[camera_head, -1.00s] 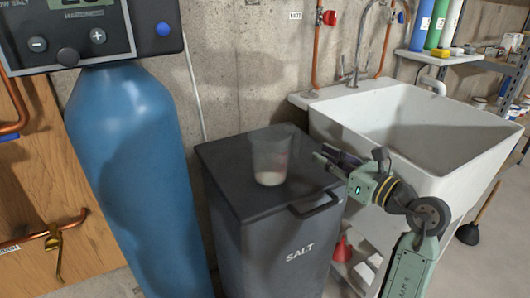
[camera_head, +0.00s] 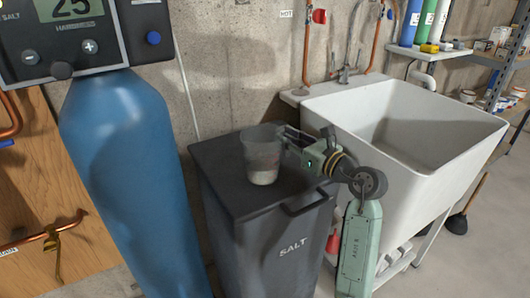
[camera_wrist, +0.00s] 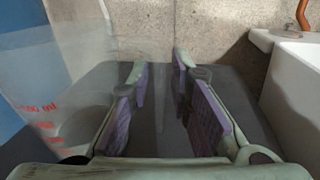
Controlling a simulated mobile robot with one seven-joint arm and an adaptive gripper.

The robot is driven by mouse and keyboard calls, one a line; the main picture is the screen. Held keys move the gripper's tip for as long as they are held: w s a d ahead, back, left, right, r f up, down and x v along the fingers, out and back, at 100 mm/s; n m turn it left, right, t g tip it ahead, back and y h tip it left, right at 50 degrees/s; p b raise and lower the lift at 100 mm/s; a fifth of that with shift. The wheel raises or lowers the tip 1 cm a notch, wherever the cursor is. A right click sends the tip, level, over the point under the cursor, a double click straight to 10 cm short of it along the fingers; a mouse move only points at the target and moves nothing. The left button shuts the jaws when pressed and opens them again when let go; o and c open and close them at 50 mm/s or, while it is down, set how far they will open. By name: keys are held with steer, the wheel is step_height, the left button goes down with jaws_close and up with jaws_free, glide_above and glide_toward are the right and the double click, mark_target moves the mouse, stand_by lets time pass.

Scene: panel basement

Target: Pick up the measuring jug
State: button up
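The measuring jug (camera_head: 262,160) is clear, with white contents at its bottom, and stands upright on the dark lid of the salt bin (camera_head: 225,178). My gripper (camera_head: 284,138) is at the jug's upper right side in the head view. In the wrist view the jug (camera_wrist: 45,95), with red markings, fills the left side, outside the left finger. I cannot tell whether the left finger touches the jug.
A blue tank (camera_head: 125,180) stands left of the bin. A white sink (camera_head: 405,130) stands close on the right, with a tap (camera_head: 345,65) at its back. A concrete wall (camera_head: 235,60) rises behind the bin. The lid in front of the jug is clear.

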steer(key=shift+c, duration=0.6)
jaws_close()
